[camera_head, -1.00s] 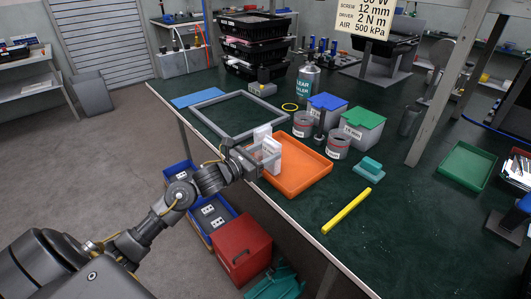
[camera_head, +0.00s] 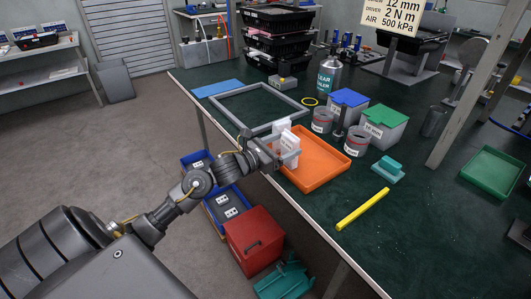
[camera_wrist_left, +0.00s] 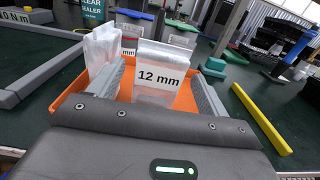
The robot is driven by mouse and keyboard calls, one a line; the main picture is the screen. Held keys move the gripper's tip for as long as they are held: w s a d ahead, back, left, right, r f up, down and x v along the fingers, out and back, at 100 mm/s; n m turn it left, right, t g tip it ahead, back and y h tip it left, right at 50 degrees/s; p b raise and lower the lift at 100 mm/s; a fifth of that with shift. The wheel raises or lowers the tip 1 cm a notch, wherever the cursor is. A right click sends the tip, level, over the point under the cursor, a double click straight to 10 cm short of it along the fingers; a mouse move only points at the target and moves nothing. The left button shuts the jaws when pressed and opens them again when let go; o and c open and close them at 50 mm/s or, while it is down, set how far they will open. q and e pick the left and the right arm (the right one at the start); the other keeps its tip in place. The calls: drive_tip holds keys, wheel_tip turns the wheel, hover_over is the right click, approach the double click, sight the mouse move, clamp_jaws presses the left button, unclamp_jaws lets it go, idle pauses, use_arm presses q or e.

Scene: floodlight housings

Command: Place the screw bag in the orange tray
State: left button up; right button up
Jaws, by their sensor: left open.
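A clear screw bag labelled 12 mm (camera_wrist_left: 160,78) stands upright between the fingers of my left gripper (camera_wrist_left: 165,90) in the left wrist view. The gripper is open, with a finger on each side of the bag. In the head view the bag (camera_head: 290,150) is at the near left end of the orange tray (camera_head: 318,170), with my left gripper (camera_head: 279,156) at it. Orange tray surface shows on both sides of the bag in the wrist view; its bottom contact is hard to see. A second clear bag (camera_wrist_left: 100,46) stands left of the left finger. My right gripper is out of view.
A grey frame (camera_head: 258,110) lies left of the tray. Grey cans (camera_head: 357,142) and lidded boxes (camera_head: 382,125) stand behind it. A yellow bar (camera_head: 362,210) and teal block (camera_head: 388,171) lie to its right. The front right tabletop is mostly clear.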

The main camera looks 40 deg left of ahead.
use_arm(q)
drive_tip(key=shift+b+v, duration=0.65)
drive_tip(key=shift+v, duration=5.3)
drive_tip(key=s+a+f+n+g+y, duration=0.1)
drive_tip(key=s+f+n+g+y, duration=0.2)
drive_tip(key=f+n, duration=0.9)
drive_tip(key=s+a+f+n+g+y, duration=0.1)
drive_tip(key=s+f+n+g+y, duration=0.15)
drive_tip(key=f+n, duration=1.05)
drive_tip(key=s+d+f+n+g, duration=0.4)
drive_tip(key=s+d+f+n, duration=0.2)
drive_tip(key=s+f, duration=0.3)
drive_tip(key=s+d+f+n+g, duration=0.5)
drive_tip(key=s+d+f, duration=0.3)
drive_tip(key=f, duration=0.8)
drive_tip(key=s+n, duration=0.1)
drive_tip(key=s, duration=0.1)
drive_tip(key=shift+s+d+n, duration=0.25)
drive_tip(key=shift+n, duration=0.05)
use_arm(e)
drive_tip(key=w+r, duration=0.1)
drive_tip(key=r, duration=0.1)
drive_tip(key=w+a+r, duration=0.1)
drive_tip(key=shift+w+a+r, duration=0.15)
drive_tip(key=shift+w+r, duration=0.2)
use_arm(q)
drive_tip(key=shift+f, duration=0.1)
